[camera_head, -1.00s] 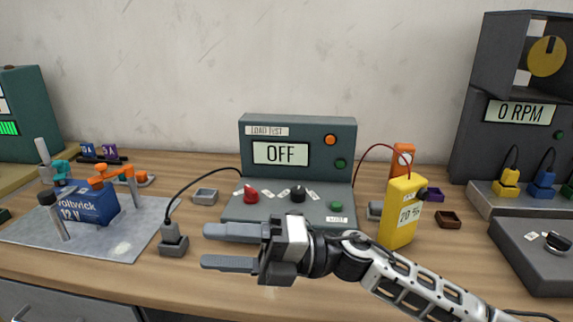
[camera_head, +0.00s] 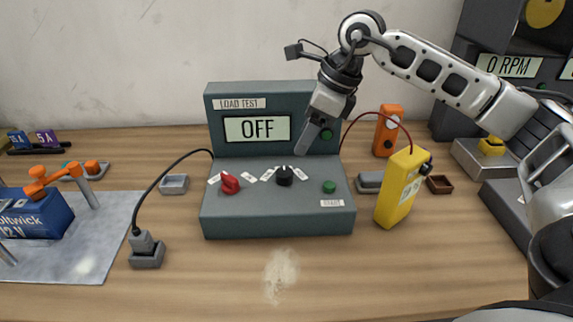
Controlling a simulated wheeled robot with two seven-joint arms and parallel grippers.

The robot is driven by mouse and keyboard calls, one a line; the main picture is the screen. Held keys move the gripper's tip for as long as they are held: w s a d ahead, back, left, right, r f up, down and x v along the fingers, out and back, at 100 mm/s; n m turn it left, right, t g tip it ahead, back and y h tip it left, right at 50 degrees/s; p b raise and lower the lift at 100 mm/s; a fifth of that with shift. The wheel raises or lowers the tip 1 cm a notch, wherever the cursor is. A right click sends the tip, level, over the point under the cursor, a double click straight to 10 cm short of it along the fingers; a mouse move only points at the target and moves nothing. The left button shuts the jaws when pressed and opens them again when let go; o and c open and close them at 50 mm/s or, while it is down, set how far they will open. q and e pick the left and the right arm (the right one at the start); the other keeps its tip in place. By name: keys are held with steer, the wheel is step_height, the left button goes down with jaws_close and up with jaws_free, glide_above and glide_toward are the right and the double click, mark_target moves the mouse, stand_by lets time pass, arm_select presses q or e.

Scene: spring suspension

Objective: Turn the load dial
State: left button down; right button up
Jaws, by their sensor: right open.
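The grey-green load test box (camera_head: 278,222) stands in the middle of the bench, and its screen (camera_head: 257,129) reads OFF. Its sloped panel carries a black dial (camera_head: 284,175) in the middle, a red knob (camera_head: 229,183) on the left and a green button (camera_head: 329,187) on the right, with small white labels by the dial and knob. I cannot read which one is the load dial. My right gripper (camera_head: 308,142) points down in front of the box's upper right part, above the black dial and apart from it. It is open and empty; one finger is mostly hidden. My left gripper is out of view.
A yellow meter (camera_head: 402,188) with a red cable stands right of the box, an orange device (camera_head: 388,131) behind it. A black cable runs to a grey plug block (camera_head: 147,252) at left. A blue battery (camera_head: 35,215) is far left.

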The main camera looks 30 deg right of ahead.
mark_target(285, 172)
steer(key=p+x, duration=0.1)
steer(key=x, duration=0.9)
steer(key=shift+w+r, duration=0.1)
steer(key=shift+c, duration=0.3)
steer(key=c, duration=0.9)
